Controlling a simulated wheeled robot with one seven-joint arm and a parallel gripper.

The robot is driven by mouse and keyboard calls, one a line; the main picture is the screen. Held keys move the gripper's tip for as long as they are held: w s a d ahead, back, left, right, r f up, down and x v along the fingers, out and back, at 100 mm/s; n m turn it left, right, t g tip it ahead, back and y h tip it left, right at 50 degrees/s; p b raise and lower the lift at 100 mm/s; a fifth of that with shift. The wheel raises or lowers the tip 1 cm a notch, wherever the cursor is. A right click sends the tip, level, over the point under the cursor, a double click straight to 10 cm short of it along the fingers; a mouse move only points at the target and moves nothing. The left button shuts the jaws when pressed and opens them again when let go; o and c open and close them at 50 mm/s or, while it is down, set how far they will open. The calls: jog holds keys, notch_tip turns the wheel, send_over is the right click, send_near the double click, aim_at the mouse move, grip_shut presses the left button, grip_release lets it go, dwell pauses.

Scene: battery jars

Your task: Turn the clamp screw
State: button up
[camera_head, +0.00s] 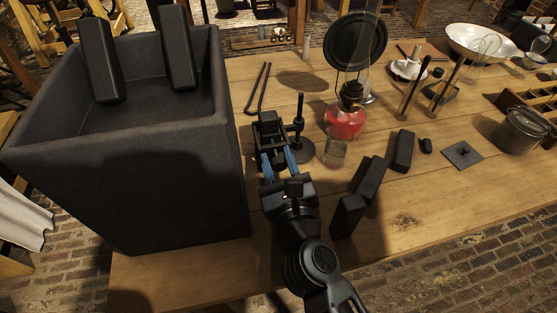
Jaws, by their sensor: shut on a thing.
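My gripper (278,160) reaches out over the table, with its blue fingers at the front of a small dark block-like device (268,127), which looks like the clamp. The fingers are shut on what seems to be its clamp screw, but the screw itself is small, dark and mostly hidden between them. I cannot tell how far it is turned. A black upright rod on a round base (299,148) stands close to the right of the fingers.
A large dark open box (185,180) stands close on the left, with two black slabs in it. A red oil lamp (345,120) and a small glass (335,153) stand to the right. Black blocks (369,178) lie beside my wrist. Bare table (430,195) lies at the front right.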

jog(key=c, duration=0.3)
jog(key=shift+c, duration=0.2)
jog(key=shift+r, duration=0.1)
jog(key=shift+n+p, duration=1)
jog(key=shift+n, duration=0.1)
jog(key=shift+a+n+p, duration=0.15)
jog(key=shift+n+p, duration=0.9)
jog(key=shift+n, duration=0.95)
jog(key=o, duration=1)
